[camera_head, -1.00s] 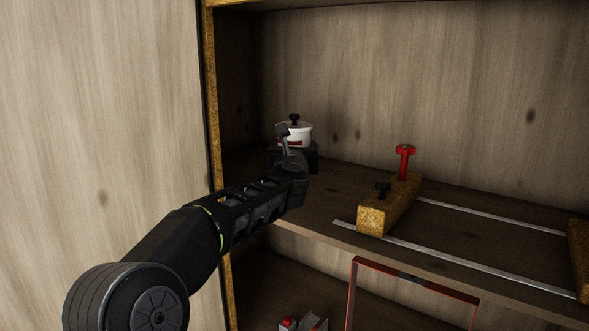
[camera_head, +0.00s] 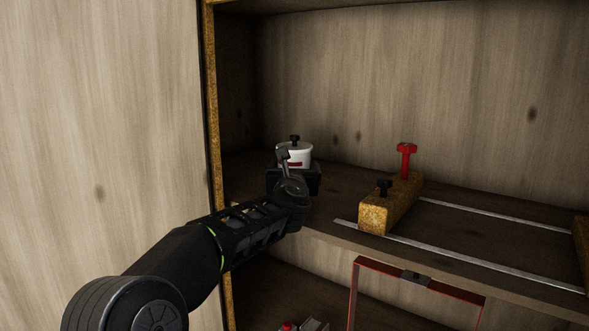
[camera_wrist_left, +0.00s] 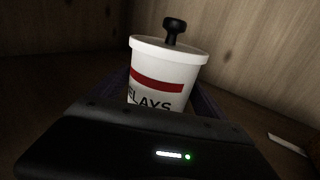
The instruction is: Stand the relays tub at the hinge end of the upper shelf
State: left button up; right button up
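The relays tub (camera_head: 295,153) is a white round tub with a lid, a black knob and a red band. It is upright at the left end of the upper shelf (camera_head: 335,209), near the side wall. In the left wrist view, the tub (camera_wrist_left: 165,75) shows part of its "RELAYS" label. My left gripper (camera_head: 293,176) is around the tub, with dark fingers on both sides of it. The gripper body hides the tub's base, so I cannot tell whether it touches the shelf. My right gripper is not in view.
A wooden block (camera_head: 388,205) with a black knob and a red knob (camera_head: 406,158) stands right of the tub, beside pale strips (camera_head: 470,258). A red frame (camera_head: 416,275) and small items (camera_head: 303,325) are below. A large wooden panel (camera_head: 100,130) fills the left.

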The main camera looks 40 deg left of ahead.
pick_arm(q)
jog(key=shift+o, duration=0.9)
jog(key=shift+r, duration=0.1)
jog(key=shift+s+r, duration=0.1)
jog(key=v, duration=1.1)
jog(key=shift+s+d, duration=0.1)
jog(key=shift+d, duration=0.05)
jog(key=shift+s+d, duration=0.2)
jog(key=shift+s, duration=0.05)
